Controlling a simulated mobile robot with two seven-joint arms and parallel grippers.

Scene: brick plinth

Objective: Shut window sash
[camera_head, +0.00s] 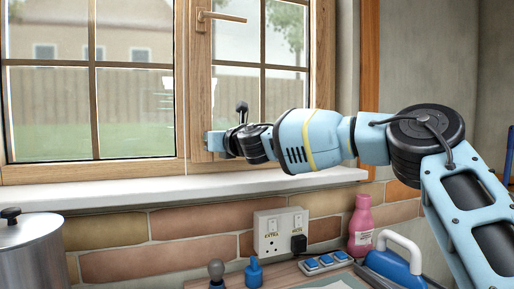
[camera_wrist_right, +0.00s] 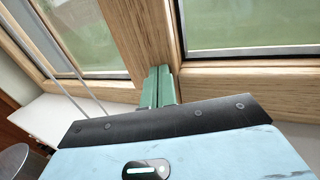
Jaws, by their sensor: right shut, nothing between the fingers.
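The window sash (camera_head: 201,75) is the right-hand wooden casement, with panes split by bars and a handle (camera_head: 219,17) high on its left stile. Its stile also shows in the right wrist view (camera_wrist_right: 128,32). The sash looks flush or nearly flush with the frame; I cannot tell if a small gap is left. My right gripper (camera_head: 209,141) is at the lower part of the sash's left stile. Its green fingers (camera_wrist_right: 158,88) are shut with nothing between them, and their tips look to be against or very near the wood. My left gripper is out of view.
A white sill (camera_head: 100,193) runs below the window above a brick wall. A metal pot (camera_head: 30,250) stands at lower left. A socket (camera_head: 280,232), a pink bottle (camera_head: 361,225) and a blue iron (camera_head: 395,262) are at lower right.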

